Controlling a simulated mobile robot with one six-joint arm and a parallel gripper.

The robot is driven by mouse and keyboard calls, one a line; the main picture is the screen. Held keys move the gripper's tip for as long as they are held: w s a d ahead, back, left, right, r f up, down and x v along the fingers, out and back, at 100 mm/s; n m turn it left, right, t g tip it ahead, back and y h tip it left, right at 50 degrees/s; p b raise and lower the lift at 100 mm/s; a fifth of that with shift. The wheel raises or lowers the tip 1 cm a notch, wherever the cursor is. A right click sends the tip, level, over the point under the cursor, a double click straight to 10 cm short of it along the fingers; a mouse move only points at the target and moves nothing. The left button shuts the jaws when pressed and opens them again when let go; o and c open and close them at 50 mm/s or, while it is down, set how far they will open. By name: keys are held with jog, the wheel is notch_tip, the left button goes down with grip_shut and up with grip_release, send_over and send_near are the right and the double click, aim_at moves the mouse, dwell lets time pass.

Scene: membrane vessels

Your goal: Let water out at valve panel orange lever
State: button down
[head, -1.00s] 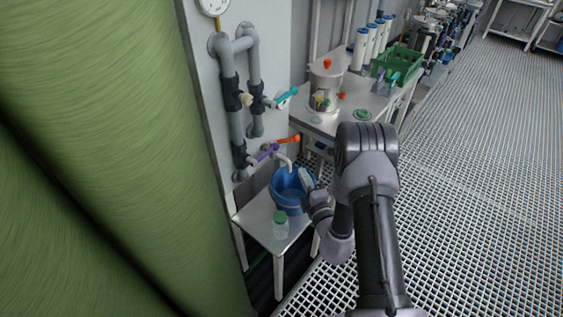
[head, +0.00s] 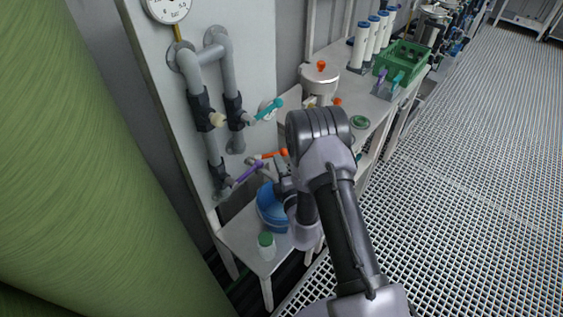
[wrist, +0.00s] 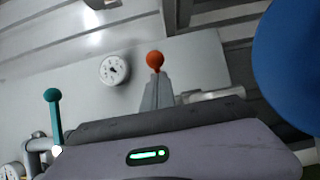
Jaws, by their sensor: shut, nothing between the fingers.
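The orange lever (head: 272,154) sticks out to the right from the lower pipe on the valve panel (head: 255,62). In the wrist view its rounded orange end (wrist: 155,60) shows just beyond my fingertips. My gripper (wrist: 157,78) is shut and empty, with its fingers pointing at the lever's end. I cannot tell whether they touch. In the head view my gripper (head: 282,176) is partly hidden by my arm, just below the lever. The blue bucket (head: 270,210) stands below on a small white table, partly hidden by my arm; it also shows in the wrist view (wrist: 290,60).
A green-capped jar (head: 266,245) stands on the small table (head: 240,238). A bench with a green crate (head: 402,62) is behind. The grated floor at right is clear.

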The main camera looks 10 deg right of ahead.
aim_at(282, 155)
jog(key=shift+w+d+n+y, duration=0.25)
jog(key=shift+n+y, duration=0.25)
jog(key=shift+y, duration=0.3)
jog(key=w+n+g+y, duration=0.1)
jog(key=y, duration=0.1)
jog(key=n+y, duration=0.2)
jog(key=w+n+g+y, duration=0.1)
jog(key=y, duration=0.1)
jog(key=shift+w+d+n+g+y, duration=0.3)
jog(key=shift+w, duration=0.4)
